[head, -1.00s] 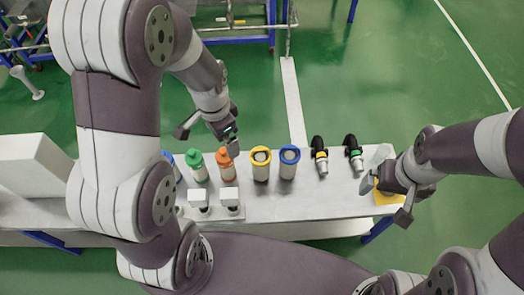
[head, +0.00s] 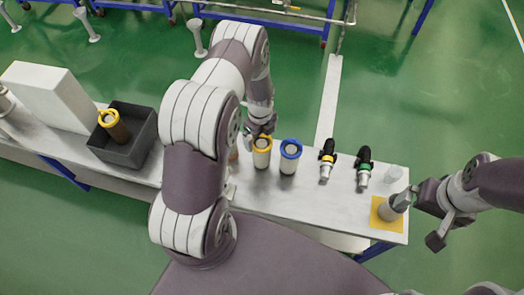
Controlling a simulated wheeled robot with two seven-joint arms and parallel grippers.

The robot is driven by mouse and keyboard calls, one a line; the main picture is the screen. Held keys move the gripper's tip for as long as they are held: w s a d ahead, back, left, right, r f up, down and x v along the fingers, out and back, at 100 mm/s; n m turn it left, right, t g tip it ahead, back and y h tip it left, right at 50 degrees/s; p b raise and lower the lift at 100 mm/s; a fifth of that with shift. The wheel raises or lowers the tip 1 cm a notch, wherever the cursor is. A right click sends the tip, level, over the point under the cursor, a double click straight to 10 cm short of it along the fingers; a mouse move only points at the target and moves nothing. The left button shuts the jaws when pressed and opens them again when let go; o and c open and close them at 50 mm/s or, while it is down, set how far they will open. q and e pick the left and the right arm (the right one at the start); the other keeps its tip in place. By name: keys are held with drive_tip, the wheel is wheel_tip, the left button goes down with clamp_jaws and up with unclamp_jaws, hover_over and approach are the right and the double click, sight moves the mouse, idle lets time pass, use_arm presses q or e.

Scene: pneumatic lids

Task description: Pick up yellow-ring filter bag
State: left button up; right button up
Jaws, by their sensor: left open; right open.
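A cream filter bag with a yellow ring (head: 262,158) stands upright on the bench, left of a blue-ring filter bag (head: 290,158). My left gripper (head: 261,133) is open right at the yellow ring's far side; whether it touches the ring cannot be told. Another yellow-ring filter bag, brown-bodied (head: 118,130), leans in a dark grey bin (head: 130,157) at the left. My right gripper (head: 419,220) is open at the bench's right end, close to a grey cylinder (head: 388,211). My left arm hides the bench left of the cream bag.
Two black-topped fittings, one with a yellow band (head: 327,160) and one with a green band (head: 364,168), stand right of the bags. The grey cylinder is on a yellow mat (head: 383,226). A white box (head: 50,95) stands far left. The bench (head: 310,205) is clear in front of the bags.

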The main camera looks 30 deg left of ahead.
use_arm(q)
drive_tip(key=shift+a+f, duration=0.15)
drive_tip(key=shift+f, duration=0.65)
drive_tip(key=shift+r, duration=0.15)
drive_tip(key=c, duration=1.4)
